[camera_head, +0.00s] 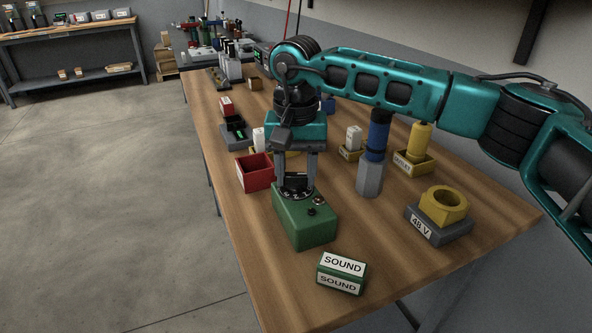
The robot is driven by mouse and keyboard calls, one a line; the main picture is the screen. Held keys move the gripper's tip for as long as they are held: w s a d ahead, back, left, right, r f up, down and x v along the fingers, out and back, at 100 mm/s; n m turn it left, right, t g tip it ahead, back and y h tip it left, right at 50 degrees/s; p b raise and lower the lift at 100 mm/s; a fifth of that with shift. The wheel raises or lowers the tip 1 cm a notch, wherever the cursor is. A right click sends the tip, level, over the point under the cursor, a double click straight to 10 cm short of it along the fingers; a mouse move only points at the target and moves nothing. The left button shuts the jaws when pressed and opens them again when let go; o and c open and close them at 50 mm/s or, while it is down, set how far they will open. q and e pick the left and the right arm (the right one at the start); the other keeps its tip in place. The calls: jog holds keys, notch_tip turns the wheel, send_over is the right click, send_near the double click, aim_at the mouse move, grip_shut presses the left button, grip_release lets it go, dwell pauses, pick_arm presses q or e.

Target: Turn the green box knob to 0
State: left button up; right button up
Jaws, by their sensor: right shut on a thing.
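The green box (306,226) stands on the wooden bench. A black knob (297,181) with a dial of pale marks around it sits on its top, and a small black part shows nearer the front. My right gripper (297,176) reaches down from above with its fingers on either side of the knob and is shut on it. The fingers and the gripper body partly hide the knob, and the dial figures are too small to read. My left gripper is not in view.
A block labelled SOUND (342,272) lies in front of the green box. A red bin (254,173) is at its left. A grey block labelled 48 V with a yellow nut (444,205) and a blue-and-grey tool (370,176) stand at the right. The bench's front is mostly clear.

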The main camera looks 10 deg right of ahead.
aim_at(296, 174)
dwell(0.3)
jog(key=o, duration=1.1)
jog(key=shift+c, duration=0.2)
jog(key=shift+r, duration=0.1)
notch_tip(296, 174, up, 13)
jog(key=p, duration=0.1)
jog(key=shift+s, duration=0.1)
